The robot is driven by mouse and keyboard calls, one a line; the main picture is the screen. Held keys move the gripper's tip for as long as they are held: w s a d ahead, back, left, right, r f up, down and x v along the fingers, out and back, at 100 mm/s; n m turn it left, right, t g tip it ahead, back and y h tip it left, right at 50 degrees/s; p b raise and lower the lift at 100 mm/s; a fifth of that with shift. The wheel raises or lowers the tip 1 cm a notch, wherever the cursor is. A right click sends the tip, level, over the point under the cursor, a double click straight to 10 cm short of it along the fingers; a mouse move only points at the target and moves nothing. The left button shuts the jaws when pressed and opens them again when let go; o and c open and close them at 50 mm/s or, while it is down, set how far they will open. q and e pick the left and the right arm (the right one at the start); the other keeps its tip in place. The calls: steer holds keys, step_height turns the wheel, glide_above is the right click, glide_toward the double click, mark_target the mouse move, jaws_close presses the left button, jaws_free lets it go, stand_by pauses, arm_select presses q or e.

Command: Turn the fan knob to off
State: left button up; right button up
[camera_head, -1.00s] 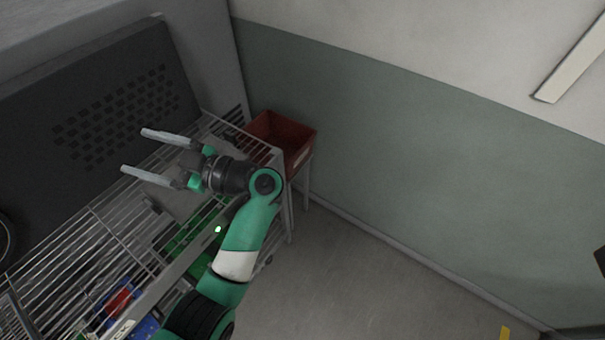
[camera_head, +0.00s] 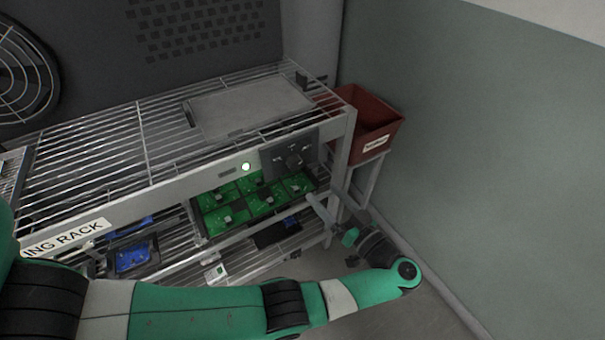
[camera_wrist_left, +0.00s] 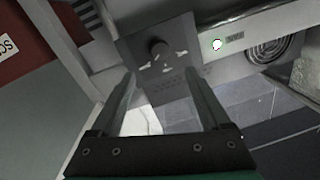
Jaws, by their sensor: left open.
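The fan knob (camera_head: 294,160) sits on a dark square plate (camera_head: 270,156) on the front rail of the drying rack, near its right end. In the left wrist view the round dark knob (camera_wrist_left: 158,48) stands out from its plate (camera_wrist_left: 182,36), with pale marks beside it. My left gripper (camera_head: 323,193) is open and empty, below and to the right of the plate in the head view. In the left wrist view the knob lies beyond the open fingers (camera_wrist_left: 158,77), roughly between their lines and apart from them. My right gripper is not in view.
A lit green lamp (camera_head: 246,167) is on the rail beside the plate. Green circuit boards (camera_head: 243,203) lie on the shelf below. A red bin (camera_head: 368,115) stands right of the rack. A round fan grille (camera_head: 25,75) is at the far left. Floor is free at right.

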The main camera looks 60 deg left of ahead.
mark_target(297, 166)
arm_select(q)
steer(key=a, duration=0.3)
steer(key=s+a+b, duration=0.1)
steer(key=a, duration=0.2)
steer(key=s+a, duration=0.1)
steer(key=a, duration=0.2)
steer(key=shift+a+f, duration=0.1)
steer(key=shift+a, duration=0.95)
steer(key=shift+c, duration=0.2)
jaws_close()
